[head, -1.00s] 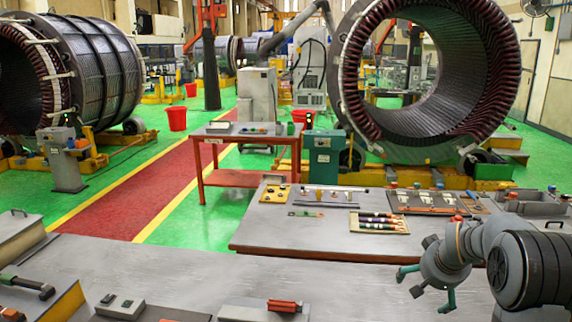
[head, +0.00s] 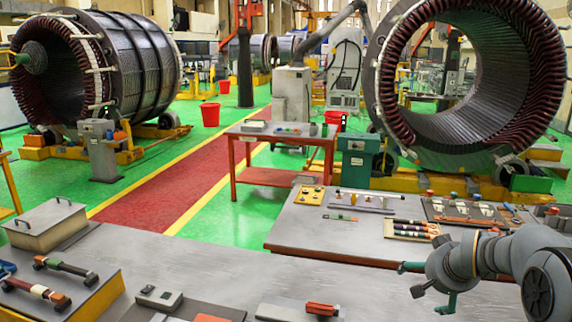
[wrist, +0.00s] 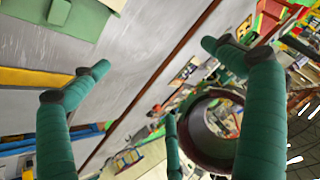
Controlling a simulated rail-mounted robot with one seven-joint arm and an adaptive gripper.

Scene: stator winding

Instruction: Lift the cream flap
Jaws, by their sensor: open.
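A pale beige-grey box (head: 45,224) stands at the far left of the near bench in the head view.
The near grey bench (head: 215,262) carries rods on a tray (head: 60,285), a small grey device (head: 158,297) and a red-topped tool (head: 322,309). A second bench (head: 300,225) behind it holds tools and a rod tray (head: 412,230). The middle of the near bench is clear.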

